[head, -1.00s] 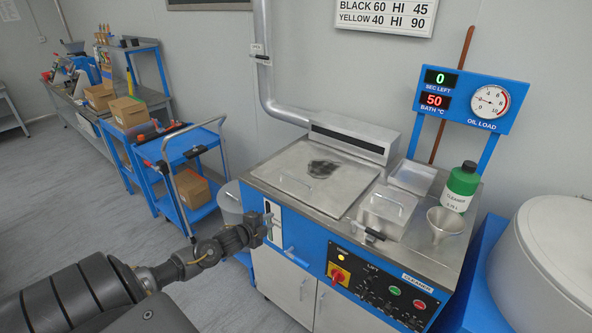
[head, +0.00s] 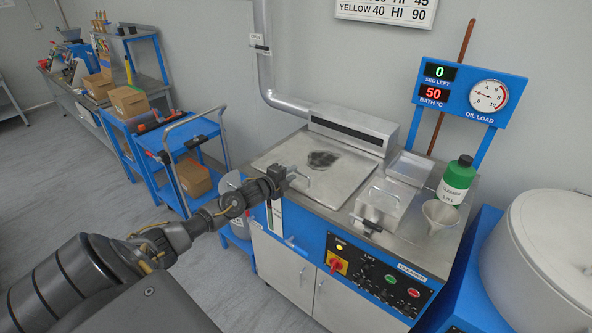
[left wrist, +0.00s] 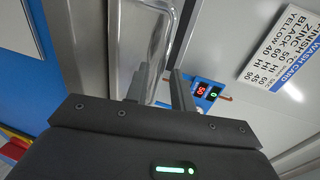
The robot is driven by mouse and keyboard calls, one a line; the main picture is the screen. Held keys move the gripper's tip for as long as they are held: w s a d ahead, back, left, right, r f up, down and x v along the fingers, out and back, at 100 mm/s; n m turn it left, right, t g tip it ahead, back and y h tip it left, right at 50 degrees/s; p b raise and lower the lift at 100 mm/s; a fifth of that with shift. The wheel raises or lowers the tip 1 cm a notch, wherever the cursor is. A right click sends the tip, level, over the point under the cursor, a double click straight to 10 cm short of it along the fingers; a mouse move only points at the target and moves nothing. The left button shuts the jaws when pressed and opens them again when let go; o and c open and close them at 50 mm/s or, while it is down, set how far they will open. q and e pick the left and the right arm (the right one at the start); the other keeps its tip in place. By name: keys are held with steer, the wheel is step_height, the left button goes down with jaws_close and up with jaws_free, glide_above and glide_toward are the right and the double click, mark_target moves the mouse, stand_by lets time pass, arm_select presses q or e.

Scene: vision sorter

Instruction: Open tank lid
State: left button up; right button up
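The tank lid (head: 345,176) is a flat steel plate with a dark smudge, lying closed on top of the blue-sided washer. Its bar handle (head: 304,179) is near the lid's front-left part, partly hidden by my left gripper. My left gripper (head: 291,174) is over the lid's front-left edge, close to the handle. In the left wrist view the two fingers of my left gripper (left wrist: 161,84) stand apart, with a shiny curved metal bar (left wrist: 160,35) just beyond and between them. I cannot tell whether they touch it. My right gripper is out of view.
A smaller lidded steel box (head: 381,205), a funnel (head: 440,215) and a green-and-white cleaner bottle (head: 456,180) stand on the right of the washer top. A steel vent box (head: 352,133) is behind the lid. A blue cart (head: 190,150) stands at the left.

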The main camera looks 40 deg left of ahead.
arm_select(q)
steer(key=shift+w+f, duration=0.15)
steer(key=shift+w, duration=0.65)
steer(key=shift+w+f, duration=0.15)
steer(key=shift+w, duration=0.6)
jaws_close()
